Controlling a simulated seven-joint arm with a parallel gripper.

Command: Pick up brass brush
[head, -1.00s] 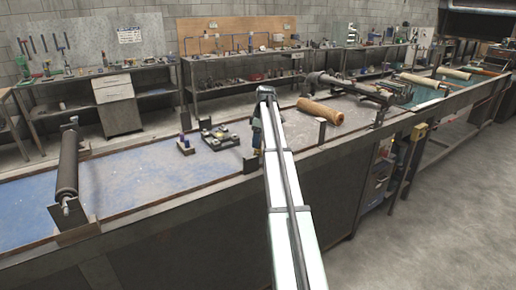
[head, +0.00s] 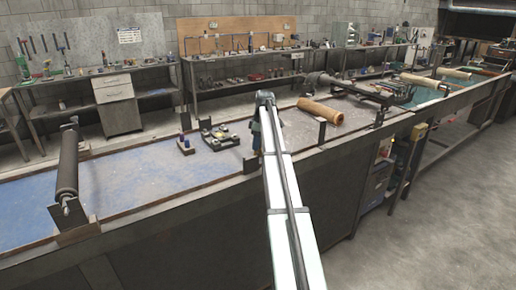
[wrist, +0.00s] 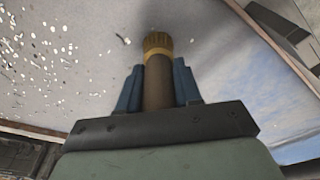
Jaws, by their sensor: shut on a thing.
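The brass brush (wrist: 158,82) shows in the wrist view, with a brown round handle and a brass-coloured ribbed end pointing away from me. My gripper (wrist: 158,72) is shut on the brush, with one blue finger on each side of the handle. The near end of the brush is hidden by the gripper body. In the head view my own arm covers the brush and most of the gripper, above the near edge of the long bench.

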